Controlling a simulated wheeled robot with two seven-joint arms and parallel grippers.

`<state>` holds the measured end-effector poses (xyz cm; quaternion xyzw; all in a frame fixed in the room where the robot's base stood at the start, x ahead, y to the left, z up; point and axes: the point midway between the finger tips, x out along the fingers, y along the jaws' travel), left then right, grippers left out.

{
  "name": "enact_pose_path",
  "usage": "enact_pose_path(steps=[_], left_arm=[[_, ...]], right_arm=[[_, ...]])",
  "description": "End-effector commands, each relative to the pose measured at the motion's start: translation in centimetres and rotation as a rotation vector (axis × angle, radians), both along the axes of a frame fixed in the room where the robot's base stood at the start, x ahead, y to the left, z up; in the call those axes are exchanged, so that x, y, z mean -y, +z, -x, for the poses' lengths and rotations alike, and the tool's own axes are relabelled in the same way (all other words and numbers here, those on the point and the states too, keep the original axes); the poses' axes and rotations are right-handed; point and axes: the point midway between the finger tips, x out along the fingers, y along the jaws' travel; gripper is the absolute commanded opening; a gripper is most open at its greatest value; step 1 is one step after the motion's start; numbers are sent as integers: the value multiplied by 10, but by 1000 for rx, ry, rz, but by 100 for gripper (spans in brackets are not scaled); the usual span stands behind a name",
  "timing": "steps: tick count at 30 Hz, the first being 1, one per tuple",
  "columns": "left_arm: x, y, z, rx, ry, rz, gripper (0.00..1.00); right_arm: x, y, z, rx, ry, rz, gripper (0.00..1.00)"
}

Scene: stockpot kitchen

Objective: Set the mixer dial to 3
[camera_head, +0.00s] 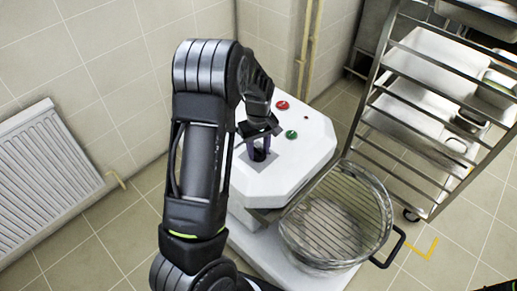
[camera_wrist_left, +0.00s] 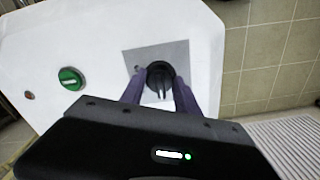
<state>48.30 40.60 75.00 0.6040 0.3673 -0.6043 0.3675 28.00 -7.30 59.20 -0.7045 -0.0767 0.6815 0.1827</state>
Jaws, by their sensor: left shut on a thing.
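The white mixer (camera_head: 300,165) stands in the middle of the head view, with a grey dial plate (camera_wrist_left: 172,52) on its top. The black dial (camera_wrist_left: 158,74) sits on this plate in the left wrist view. My left gripper (camera_head: 259,152) reaches down to the dial from above. Its two purple fingers (camera_wrist_left: 162,86) are shut on the dial, one on each side. The fingers and arm hide part of the plate. I cannot read any numbers or tell the dial's setting. My right gripper is not in view.
A red button (camera_head: 282,105) and a green button (camera_head: 291,134) are on the mixer top near the dial. A steel bowl under a wire guard (camera_head: 335,215) sits in front. A tray rack (camera_head: 430,90) stands at right, a radiator (camera_head: 45,175) at left.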

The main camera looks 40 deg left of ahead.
Motion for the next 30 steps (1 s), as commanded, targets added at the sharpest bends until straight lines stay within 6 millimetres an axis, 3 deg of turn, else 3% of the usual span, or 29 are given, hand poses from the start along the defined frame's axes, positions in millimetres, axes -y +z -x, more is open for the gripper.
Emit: enact_pose_path(steps=[5,20,30], left_arm=[[0,0,0,0,0,0,0],[0,0,-1,2,-81,0,0],[-1,-1,0,1,-319,0,0]], right_arm=[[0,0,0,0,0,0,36],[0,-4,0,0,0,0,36],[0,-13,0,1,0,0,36]])
